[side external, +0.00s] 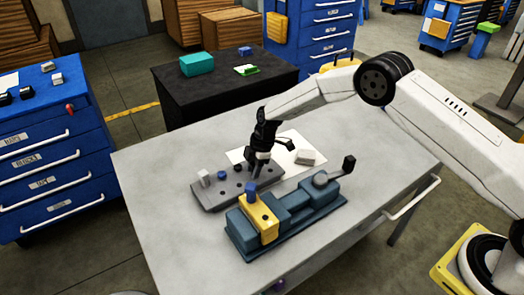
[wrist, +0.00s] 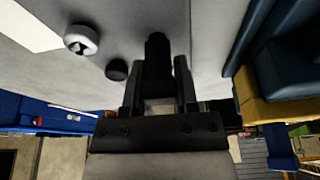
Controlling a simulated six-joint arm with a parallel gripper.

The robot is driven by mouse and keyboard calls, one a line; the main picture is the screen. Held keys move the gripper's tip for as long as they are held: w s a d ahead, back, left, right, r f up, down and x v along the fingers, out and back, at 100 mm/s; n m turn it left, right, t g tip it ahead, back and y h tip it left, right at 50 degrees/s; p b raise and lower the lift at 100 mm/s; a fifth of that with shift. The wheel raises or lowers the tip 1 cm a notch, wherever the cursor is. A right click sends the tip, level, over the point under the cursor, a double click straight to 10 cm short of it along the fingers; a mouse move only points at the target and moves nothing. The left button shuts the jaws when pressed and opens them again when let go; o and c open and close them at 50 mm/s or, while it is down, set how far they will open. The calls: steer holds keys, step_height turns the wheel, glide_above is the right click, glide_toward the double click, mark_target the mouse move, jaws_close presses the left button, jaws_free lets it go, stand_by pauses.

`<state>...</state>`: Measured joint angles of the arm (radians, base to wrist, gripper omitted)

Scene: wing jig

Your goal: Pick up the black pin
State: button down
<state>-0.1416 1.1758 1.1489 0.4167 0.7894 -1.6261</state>
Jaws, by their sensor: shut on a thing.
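My gripper (wrist: 158,84) is shut on the black pin (wrist: 157,52), which stands out between the two fingers in the wrist view. In the side view my gripper (side external: 258,160) points down over the right part of the grey block (side external: 212,200). The pin is hard to tell from the dark fingers there, and I cannot tell whether its lower end is in the block or clear of it. A whitish pin (side external: 204,178) and a dark round piece (side external: 222,175) sit on the block's left part. They also show in the wrist view.
A blue-grey vise-like fixture (side external: 290,215) with a yellow block (side external: 258,218) and a blue knob (side external: 251,189) stands close in front. A white sheet (side external: 295,140) with a small pale block (side external: 306,157) lies behind. The table's left side is clear.

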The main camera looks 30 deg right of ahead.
steer(key=shift+r, duration=0.45)
steer(key=s+d+r, duration=0.2)
steer(key=s+r, duration=0.9)
steer(key=s, duration=0.2)
steer(key=shift+s+d+r, duration=0.15)
steer(key=shift+s+d, duration=0.2)
steer(key=shift+a, duration=0.1)
stand_by(0.4)
steer(key=s+a+r, duration=0.2)
steer(key=a, duration=0.3)
steer(key=s+a+r, duration=0.2)
steer(key=a, duration=0.4)
steer(key=shift+s, duration=0.3)
steer(key=shift+a+f, duration=0.1)
